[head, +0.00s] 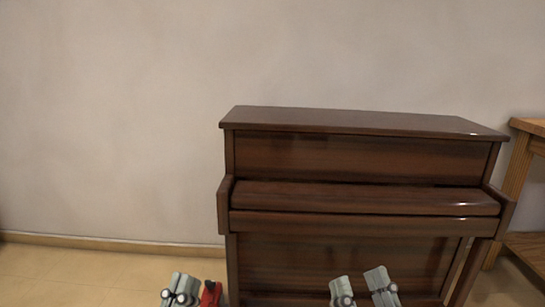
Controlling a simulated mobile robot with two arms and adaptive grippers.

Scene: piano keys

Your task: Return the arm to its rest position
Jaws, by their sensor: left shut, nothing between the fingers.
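My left gripper (182,289) shows at the bottom edge, left of the piano's lower front. Its grey fingers are together with nothing between them. My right gripper (362,287) is at the bottom edge in front of the piano's lower panel. Its two grey fingers stand apart, with no object seen between them. The dark brown upright piano (350,155) stands against the wall. Its key cover (365,197) is down and the keys are hidden. Most of both arms is out of view below.
A small red part (210,294) shows just right of the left gripper; I cannot tell what it is. A wooden table or shelf (516,170) stands right of the piano. The floor (90,275) at the left is clear up to the plain wall (110,120).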

